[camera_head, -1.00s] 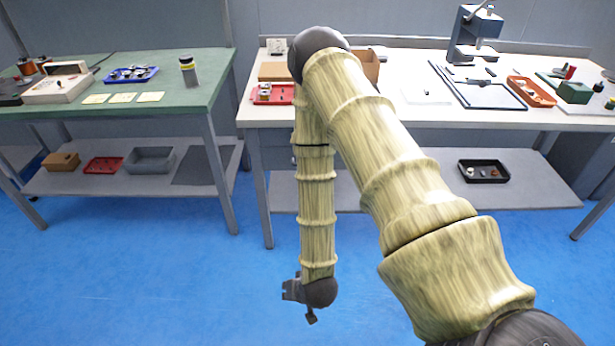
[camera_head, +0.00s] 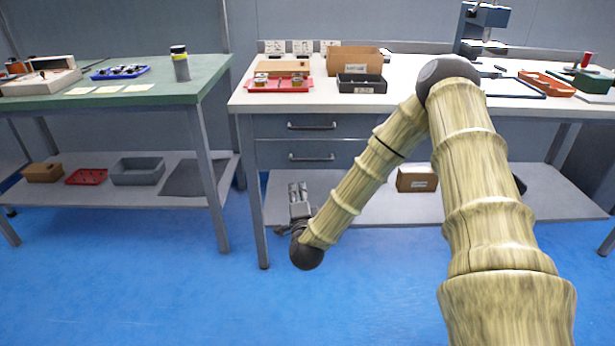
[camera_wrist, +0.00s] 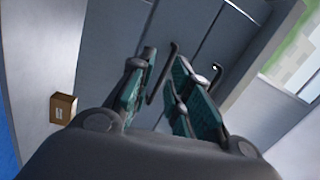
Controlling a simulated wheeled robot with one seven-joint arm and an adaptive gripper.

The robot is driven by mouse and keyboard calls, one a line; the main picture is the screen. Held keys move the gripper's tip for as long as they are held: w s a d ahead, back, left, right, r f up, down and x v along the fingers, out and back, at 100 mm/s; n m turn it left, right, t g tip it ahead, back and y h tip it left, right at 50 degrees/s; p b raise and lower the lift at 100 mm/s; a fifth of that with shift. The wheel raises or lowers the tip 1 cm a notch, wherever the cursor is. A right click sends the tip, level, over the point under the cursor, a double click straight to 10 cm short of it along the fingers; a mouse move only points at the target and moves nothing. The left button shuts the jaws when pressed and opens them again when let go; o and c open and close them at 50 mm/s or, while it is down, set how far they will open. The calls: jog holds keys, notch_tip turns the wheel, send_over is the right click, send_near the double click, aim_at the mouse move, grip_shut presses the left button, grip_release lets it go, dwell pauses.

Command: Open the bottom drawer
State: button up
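Two grey drawers hang under the right-hand workbench, both closed. The bottom drawer (camera_head: 275,158) has a bar handle (camera_head: 312,157), as does the top drawer (camera_head: 275,127). My gripper (camera_head: 297,186) points at the drawer fronts, low in front of the bench and just below the bottom handle in the head view. In the wrist view, my gripper (camera_wrist: 165,60) is open, with two teal-padded fingers apart. The bottom handle (camera_wrist: 170,62) appears between the fingertips; I cannot tell how far off it is. The top handle (camera_wrist: 216,72) is to its right.
The workbench top (camera_head: 415,92) carries a red tray (camera_head: 258,89), a black bin (camera_head: 361,83) and a cardboard box (camera_head: 346,58). A brown box (camera_head: 417,180) stands on the lower shelf (camera_head: 383,211). A bench leg (camera_head: 254,215) is left of my gripper. The blue floor in front is clear.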

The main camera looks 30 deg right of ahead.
aim_at(307, 160)
jog(key=w+d+r+m+h+b, duration=0.1)
jog(key=w+d, duration=0.2)
jog(key=w+d+r+m+h+b, duration=0.1)
jog(key=w+d+b, duration=0.1)
jog(key=w+d, duration=0.1)
jog(key=w+d+r+b, duration=0.1)
jog(key=w+d, duration=0.2)
jog(key=shift+w+d+r+m+h, duration=0.15)
jog(key=shift+w+r+m+h, duration=0.15)
jog(key=shift+m+h, duration=0.1)
grip_shut()
